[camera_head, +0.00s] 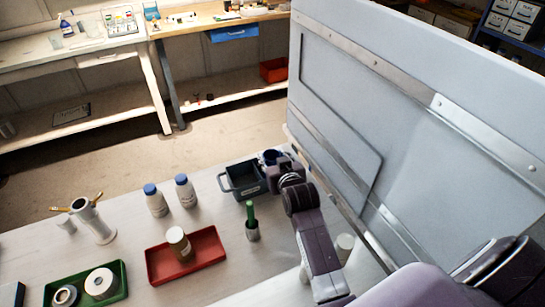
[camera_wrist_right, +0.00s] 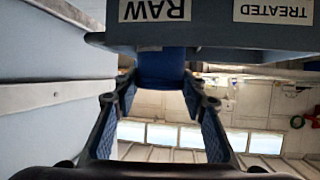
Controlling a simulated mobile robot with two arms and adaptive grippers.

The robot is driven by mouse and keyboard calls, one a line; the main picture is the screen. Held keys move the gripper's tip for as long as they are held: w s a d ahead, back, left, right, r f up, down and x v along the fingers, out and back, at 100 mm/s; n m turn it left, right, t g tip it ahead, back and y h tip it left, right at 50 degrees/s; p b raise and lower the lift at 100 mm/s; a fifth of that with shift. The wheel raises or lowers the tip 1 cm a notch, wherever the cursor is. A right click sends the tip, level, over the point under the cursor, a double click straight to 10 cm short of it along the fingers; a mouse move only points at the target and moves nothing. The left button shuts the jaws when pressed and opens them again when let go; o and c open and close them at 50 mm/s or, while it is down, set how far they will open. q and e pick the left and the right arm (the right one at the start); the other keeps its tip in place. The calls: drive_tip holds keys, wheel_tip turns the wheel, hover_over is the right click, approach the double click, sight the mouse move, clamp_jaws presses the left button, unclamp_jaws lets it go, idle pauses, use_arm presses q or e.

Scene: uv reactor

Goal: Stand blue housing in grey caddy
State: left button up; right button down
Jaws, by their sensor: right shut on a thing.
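The grey caddy (camera_head: 232,190), a dark open box with a handle at its left, stands on the light table in the head view. My right gripper (camera_head: 275,168) is at its right end, shut on the blue housing (camera_head: 270,155), whose rim shows just past the fingers. In the right wrist view the blue housing (camera_wrist_right: 160,68) sits between the fingers of the gripper (camera_wrist_right: 160,90). A dark wall with upside-down RAW and TREATED labels (camera_wrist_right: 205,35), apparently the caddy, crosses the top there and hides part of the housing. I cannot tell whether the housing is inside a compartment. My left gripper is not in view.
A big pale panel (camera_head: 420,110) rises close to the right of my arm.

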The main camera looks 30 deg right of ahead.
drive_tip(key=c, duration=1.2)
unclamp_jaws()
drive_tip(key=shift+s, duration=0.1)
drive_tip(key=b+v, duration=0.1)
drive_tip(key=v, duration=1.1)
drive_tip(key=shift+r, duration=0.1)
